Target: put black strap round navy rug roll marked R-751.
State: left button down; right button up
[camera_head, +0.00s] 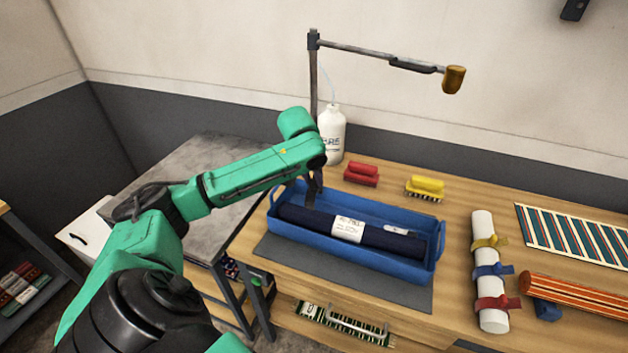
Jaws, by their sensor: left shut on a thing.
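The navy rug roll (385,237) lies lengthwise in a blue tray (390,265). It has a white label (348,229) round its middle, with print too small to read surely, and a smaller white tag to the right. My left gripper (313,198) points down over the left part of the roll. It is shut on a small dark thing that looks like the black strap; dark fingers and strap blend together. I cannot tell whether the strap goes round the roll. My right gripper is not in view.
A white tube (483,240) carries yellow, blue and red straps. A striped rug roll (575,295) and a flat striped rug (575,235) lie at right. Red (361,173) and yellow (425,187) brushes and a white jug (332,135) stand behind the tray. A lamp-like arm (380,55) overhangs.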

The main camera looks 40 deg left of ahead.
aim_at(314, 189)
pick_arm(q)
jog(key=shift+d+f+b, duration=0.1)
jog(key=shift+f+b, duration=1.8)
jog(key=shift+b, duration=0.15)
notch_tip(314, 189, down, 2)
jog(key=shift+f+b, duration=0.7)
jog(key=shift+f, duration=1.4)
jog(key=c, duration=0.6)
grip_release()
jog(key=shift+r, duration=0.1)
